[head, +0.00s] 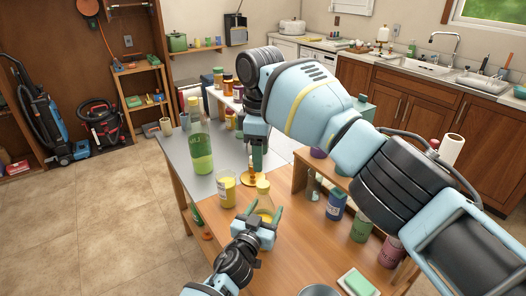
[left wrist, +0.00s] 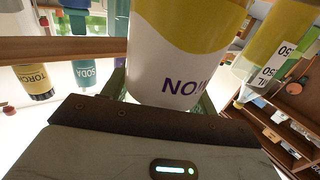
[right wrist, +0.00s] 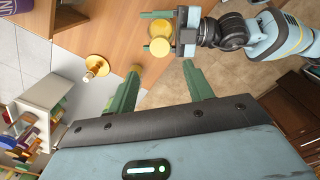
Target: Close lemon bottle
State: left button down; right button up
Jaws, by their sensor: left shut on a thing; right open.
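The lemon bottle (head: 264,201), with yellow contents, stands upright between the fingers of my left gripper (head: 255,222), which is shut on it. In the left wrist view the bottle (left wrist: 185,65) shows a yellow upper part and a white label with purple letters. My right gripper (head: 258,160) points down just beyond the bottle. In the right wrist view its green fingers (right wrist: 165,88) are apart with nothing between them. A gold piece with a round base (head: 254,180) is on the table below it, and shows in the right wrist view (right wrist: 96,66). I cannot tell whether it is the cap.
A yellow-filled beaker (head: 227,188) stands close left of the bottle, with a tall green bottle (head: 198,145) behind it. A wooden shelf (head: 316,178) with several coloured jars stands at right. My right arm hides much of the table's back. The wooden front left table area is clear.

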aim_at(263, 184)
jog(key=n, duration=0.4)
jog(key=shift+d, duration=0.25)
jog(key=shift+f, duration=0.15)
jog(key=shift+f, duration=3.9)
jog(key=shift+c, duration=0.4)
